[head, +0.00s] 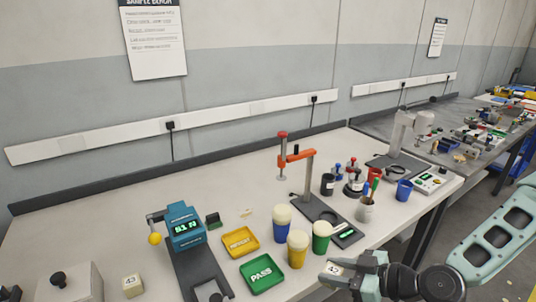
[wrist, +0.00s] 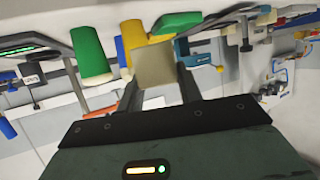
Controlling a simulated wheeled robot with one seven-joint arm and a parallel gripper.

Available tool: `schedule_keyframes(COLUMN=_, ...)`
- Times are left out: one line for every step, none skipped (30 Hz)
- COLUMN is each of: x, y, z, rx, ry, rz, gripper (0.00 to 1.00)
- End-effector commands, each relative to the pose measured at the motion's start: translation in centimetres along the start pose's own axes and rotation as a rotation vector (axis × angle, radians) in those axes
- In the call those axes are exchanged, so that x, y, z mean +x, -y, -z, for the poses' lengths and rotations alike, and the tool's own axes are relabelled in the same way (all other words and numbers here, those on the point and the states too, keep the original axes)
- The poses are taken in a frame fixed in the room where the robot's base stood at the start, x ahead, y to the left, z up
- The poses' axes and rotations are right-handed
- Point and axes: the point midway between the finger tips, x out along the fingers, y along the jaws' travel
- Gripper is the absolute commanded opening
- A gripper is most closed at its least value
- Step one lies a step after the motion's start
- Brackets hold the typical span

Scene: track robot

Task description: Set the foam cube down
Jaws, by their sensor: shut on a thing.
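My gripper (head: 345,272) is at the lower right of the head view, by the bench's front edge. It is shut on a pale cream foam cube (head: 333,268) with a dark number on one face. In the wrist view the foam cube (wrist: 155,68) sits between the two fingers, its near face plain. The cube looks held up off the bench, though its height is hard to judge. A similar numbered cream block (head: 132,286) stands at the bench's front left.
A green PASS tray (head: 262,285) and a yellow RETEST tray (head: 240,252) lie left of my gripper. Blue (head: 282,232), yellow (head: 297,255) and green (head: 321,243) cups with cream tops stand close by. A teal gauge (head: 184,226) and an orange-armed stand (head: 308,175) rise behind.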

Motion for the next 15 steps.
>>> schedule_keyframes(x=-0.7, y=-1.9, z=-0.9, rx=0.039, ry=0.003, rz=-0.09, gripper=0.14)
schedule_keyframes(x=-1.0, y=-3.1, z=-1.4, rx=0.063, ry=0.003, rz=-0.147, gripper=0.14)
schedule_keyframes(x=-1.5, y=-4.7, z=-2.1, rx=0.094, ry=0.001, rz=-0.223, gripper=0.14)
schedule_keyframes(x=-1.9, y=-5.9, z=-2.6, rx=0.116, ry=0.002, rz=-0.281, gripper=0.14)
schedule_keyframes(x=-2.2, y=-7.1, z=-3.0, rx=0.14, ry=0.001, rz=-0.335, gripper=0.14)
schedule_keyframes(x=-2.6, y=-8.6, z=-3.6, rx=0.169, ry=0.001, rz=-0.407, gripper=0.14)
schedule_keyframes(x=-3.0, y=-9.7, z=-4.1, rx=0.189, ry=0.001, rz=-0.458, gripper=0.14)
schedule_keyframes(x=-3.3, y=-10.8, z=-4.5, rx=0.21, ry=0.0, rz=-0.507, gripper=0.14)
schedule_keyframes(x=-3.6, y=-12.1, z=-5.0, rx=0.234, ry=0.0, rz=-0.566, gripper=0.14)
schedule_keyframes(x=-4.0, y=-13.0, z=-5.3, rx=0.251, ry=-0.002, rz=-0.61, gripper=0.14)
schedule_keyframes(x=-4.2, y=-13.7, z=-5.6, rx=0.266, ry=-0.002, rz=-0.645, gripper=0.14)
schedule_keyframes(x=-4.5, y=-14.8, z=-6.0, rx=0.287, ry=-0.003, rz=-0.695, gripper=0.14)
schedule_keyframes(x=-4.7, y=-15.5, z=-6.3, rx=0.299, ry=-0.003, rz=-0.728, gripper=0.14)
schedule_keyframes(x=-4.9, y=-16.1, z=-6.6, rx=0.313, ry=-0.002, rz=-0.756, gripper=0.14)
schedule_keyframes(x=-5.2, y=-17.0, z=-6.9, rx=0.329, ry=-0.003, rz=-0.798, gripper=0.14)
